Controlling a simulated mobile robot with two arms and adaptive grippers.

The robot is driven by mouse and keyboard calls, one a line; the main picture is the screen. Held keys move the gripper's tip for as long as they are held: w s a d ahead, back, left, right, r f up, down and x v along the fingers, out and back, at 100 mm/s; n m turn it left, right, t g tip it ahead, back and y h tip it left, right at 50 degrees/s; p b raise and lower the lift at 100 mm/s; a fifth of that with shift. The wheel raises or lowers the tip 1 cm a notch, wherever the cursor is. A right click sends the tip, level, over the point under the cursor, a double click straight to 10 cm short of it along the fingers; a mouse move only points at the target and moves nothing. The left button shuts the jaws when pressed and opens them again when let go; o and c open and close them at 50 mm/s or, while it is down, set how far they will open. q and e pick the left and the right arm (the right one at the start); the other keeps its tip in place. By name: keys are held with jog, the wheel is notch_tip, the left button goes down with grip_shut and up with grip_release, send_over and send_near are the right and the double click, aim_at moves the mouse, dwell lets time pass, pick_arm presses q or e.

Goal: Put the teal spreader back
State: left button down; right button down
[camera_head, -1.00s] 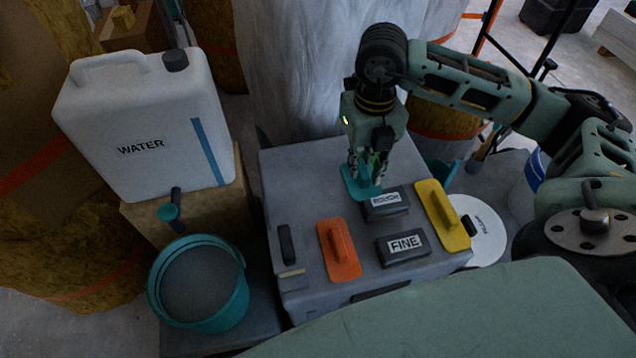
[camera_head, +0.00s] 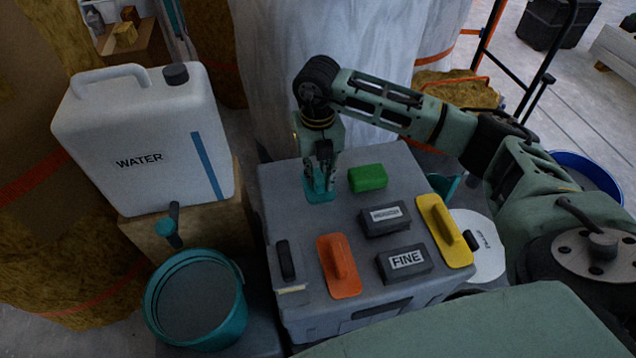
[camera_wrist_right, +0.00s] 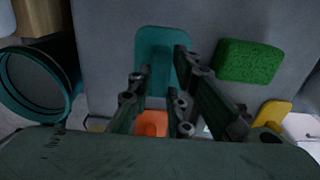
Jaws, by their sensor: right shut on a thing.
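The teal spreader (camera_head: 320,193) is at the back left of the grey box top (camera_head: 285,205). My right gripper (camera_head: 319,178) is above it and shut on its handle. In the right wrist view the teal plate (camera_wrist_right: 150,45) shows between the fingers of my right gripper (camera_wrist_right: 163,68), flat over the grey top. I cannot tell whether its plate touches the box top. My left gripper is not in view.
An orange float (camera_head: 338,266), a yellow float (camera_head: 443,230), a green block (camera_head: 368,177), a block marked FINE (camera_head: 403,263) and another dark labelled block (camera_head: 385,219) lie on the box. A teal bucket (camera_head: 240,312) and white water can (camera_head: 150,130) stand left.

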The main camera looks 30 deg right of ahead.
aim_at(318, 176)
notch_tip(318, 176, down, 3)
jog(key=shift+f, duration=0.5)
jog(key=shift+f+b, duration=0.15)
jog(key=shift+b, duration=0.15)
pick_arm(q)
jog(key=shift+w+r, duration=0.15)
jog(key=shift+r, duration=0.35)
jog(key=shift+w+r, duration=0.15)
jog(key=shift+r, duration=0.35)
pick_arm(e)
jog(key=c, duration=1.6)
grip_release()
